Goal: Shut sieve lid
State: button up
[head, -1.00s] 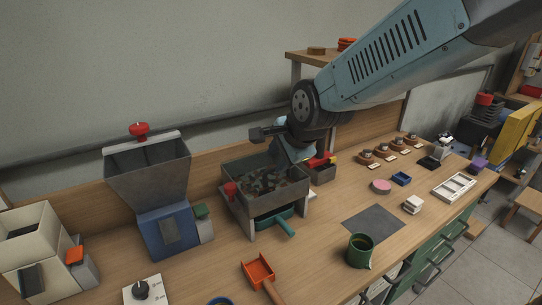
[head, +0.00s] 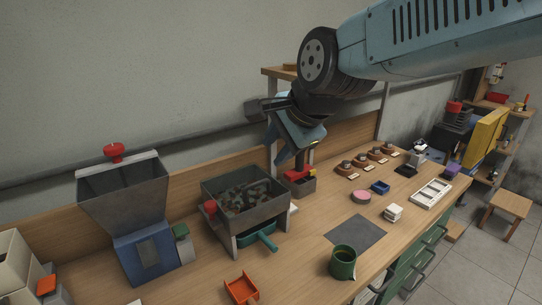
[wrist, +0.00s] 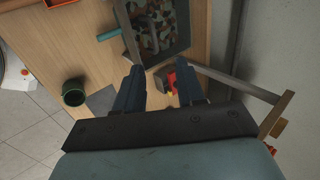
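The sieve (head: 262,219) is a grey metal box on legs, left of the picture's middle in the head view. Its top is open, with mottled brown and green pieces showing inside. A red knob (head: 210,207) sits at its left corner. I cannot make out a separate lid. The sieve also shows at the top of the wrist view (wrist: 166,56). My gripper (head: 291,158) is above the bench, to the right of and behind the sieve, pointing down. In the wrist view my gripper (wrist: 161,84) has its two fingers apart with nothing held between them.
A green-handled tray (head: 266,240) sits under the sieve. A small bin (head: 303,188) with red and yellow items stands below my gripper, by a shelf post. A blue hopper machine (head: 147,250) is left. A green mug (head: 343,263) and grey mat (head: 356,232) lie front right.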

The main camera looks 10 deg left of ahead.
aim_at(258, 184)
jog(key=shift+v, duration=0.85)
jog(key=shift+a, duration=0.15)
jog(key=shift+c, duration=1.3)
jog(key=shift+w+a+r+g, duration=0.2)
jog(key=shift+w+a+g, duration=0.1)
jog(key=shift+g, duration=0.1)
jog(key=shift+c, duration=0.8)
jog(key=w+a+g+h, duration=0.1)
jog(key=w+a+r+g+h, duration=0.1)
jog(key=w, duration=0.1)
jog(key=shift+w+a+r+g, duration=0.1)
jog(key=shift+a+r+g, duration=0.1)
jog(key=shift+a+g, duration=0.15)
grip_shut()
jog(key=shift+g+h, duration=0.35)
jog(key=shift+h, duration=0.45)
jog(key=w+f, duration=0.1)
jog(key=f, duration=0.3)
jog(key=w+a+f, duration=0.1)
jog(key=f, duration=0.4)
jog(key=w+a+f, duration=0.1)
jog(key=f, duration=0.3)
jog(key=shift+a+f, duration=0.2)
